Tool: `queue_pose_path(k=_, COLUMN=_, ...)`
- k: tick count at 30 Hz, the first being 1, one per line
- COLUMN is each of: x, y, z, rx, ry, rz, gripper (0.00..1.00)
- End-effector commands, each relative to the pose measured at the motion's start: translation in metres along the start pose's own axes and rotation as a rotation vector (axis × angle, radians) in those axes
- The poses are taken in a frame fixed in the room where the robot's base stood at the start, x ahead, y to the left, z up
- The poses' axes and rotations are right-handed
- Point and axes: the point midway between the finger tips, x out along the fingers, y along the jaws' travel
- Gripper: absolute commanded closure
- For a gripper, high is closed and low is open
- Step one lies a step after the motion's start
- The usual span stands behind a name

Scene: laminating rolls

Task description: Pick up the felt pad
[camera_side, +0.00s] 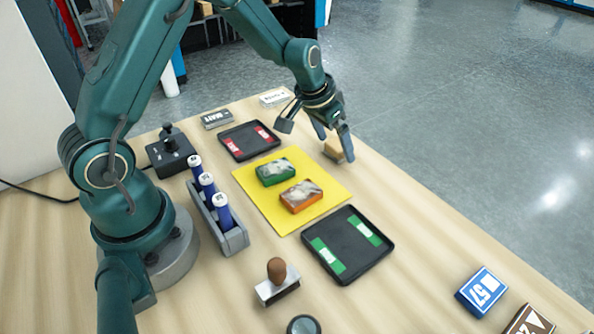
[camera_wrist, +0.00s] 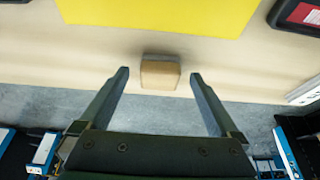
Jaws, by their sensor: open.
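The felt pad (camera_side: 334,151) appears to be a small tan block with a grey layer, lying on the table near its far right edge. In the wrist view the felt pad (camera_wrist: 160,75) sits between and just beyond my fingertips, near the table edge. My gripper (camera_side: 334,143) is open and empty, with its fingers pointing down by the block. In the wrist view my gripper (camera_wrist: 160,74) has one finger on each side of the block, with a gap on both sides. In the side view a finger partly hides the block.
A yellow mat (camera_side: 322,213) holds a green box (camera_side: 275,171) and an orange box (camera_side: 301,196). Black trays with red (camera_side: 249,140) and green strips (camera_side: 348,244) flank it. A grey rack (camera_side: 234,239) holds blue rolls. A stamp (camera_side: 277,281) stands in front. The table edge is close to the block.

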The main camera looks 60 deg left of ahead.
Motion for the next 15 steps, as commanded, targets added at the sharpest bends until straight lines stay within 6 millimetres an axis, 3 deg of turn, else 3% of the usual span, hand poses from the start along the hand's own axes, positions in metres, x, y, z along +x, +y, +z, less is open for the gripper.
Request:
queue_pose_path(k=3, x=-0.0002, y=0.0001, z=-0.0001, rx=0.001, ry=0.0, rz=0.0, gripper=0.03)
queue_pose_path(k=4, x=-0.0002, y=0.0001, z=-0.0001, rx=0.001, ry=0.0, rz=0.0, gripper=0.1)
queue_pose_path(k=9, x=-0.0003, y=0.0001, z=0.0, rx=0.001, ry=0.0, rz=0.0, gripper=0.75)
queue_pose_path(k=11, x=-0.0003, y=0.0001, z=0.0, rx=0.001, ry=0.0, rz=0.0, gripper=0.95)
queue_pose_path(k=15, x=-0.0004, y=0.0, z=-0.0001, rx=0.001, ry=0.0, rz=0.0, gripper=0.95)
